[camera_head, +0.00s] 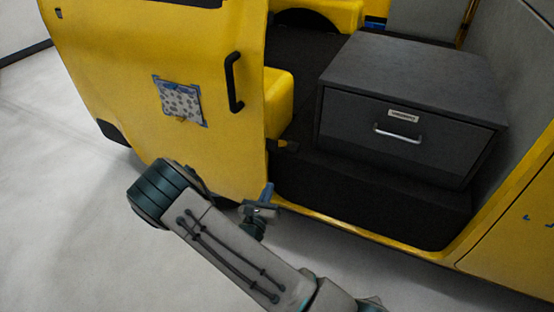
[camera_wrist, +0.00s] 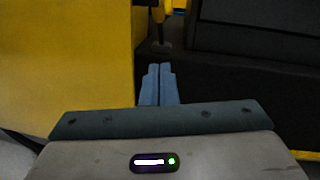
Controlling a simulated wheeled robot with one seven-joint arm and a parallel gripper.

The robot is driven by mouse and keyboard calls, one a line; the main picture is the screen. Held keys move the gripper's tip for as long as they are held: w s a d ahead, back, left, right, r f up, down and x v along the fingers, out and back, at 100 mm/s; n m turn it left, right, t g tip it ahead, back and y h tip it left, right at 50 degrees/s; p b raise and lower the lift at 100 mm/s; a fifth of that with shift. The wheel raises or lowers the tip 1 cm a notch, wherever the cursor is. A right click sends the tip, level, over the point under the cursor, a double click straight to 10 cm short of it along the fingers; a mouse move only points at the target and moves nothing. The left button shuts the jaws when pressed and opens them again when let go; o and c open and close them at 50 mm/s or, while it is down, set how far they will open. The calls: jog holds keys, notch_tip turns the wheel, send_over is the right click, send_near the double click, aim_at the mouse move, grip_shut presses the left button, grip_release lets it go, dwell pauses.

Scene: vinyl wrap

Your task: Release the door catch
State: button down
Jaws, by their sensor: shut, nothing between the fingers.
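The yellow door (camera_head: 215,60) of the vehicle fills the left of the head view and the left side of the wrist view (camera_wrist: 70,80). A small dark catch (camera_head: 288,146) sticks out at the door's right edge, low in the opening. In the wrist view a small dark piece that looks like this catch (camera_wrist: 161,47) shows just beyond my fingertips. My gripper (camera_head: 267,188) is below the catch in the head view, apart from it there. Its blue fingers (camera_wrist: 160,67) are together and empty. Whether they touch the catch cannot be told.
A black handle (camera_head: 233,82) and a patterned pouch (camera_head: 180,101) are on the door. A dark drawer cabinet (camera_head: 410,95) with a silver handle stands inside the opening, above a dark step and yellow sill (camera_head: 370,236). Pale floor (camera_head: 50,200) is clear at left.

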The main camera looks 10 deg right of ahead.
send_near(286, 144)
notch_tip(286, 144, down, 4)
jog(key=w, duration=0.3)
jog(key=shift+w+d+r+b, duration=0.15)
jog(key=shift+w+d+r, duration=0.15)
jog(key=shift+r, duration=0.3)
jog(key=shift+w+d+r+b, duration=0.2)
jog(key=shift+w+r, duration=0.15)
jog(key=shift+r, duration=0.2)
jog(key=shift+w+d+r+b, duration=0.1)
jog(key=shift+w+d+r, duration=0.2)
jog(key=shift+r, duration=0.3)
jog(key=shift+w+a, duration=0.1)
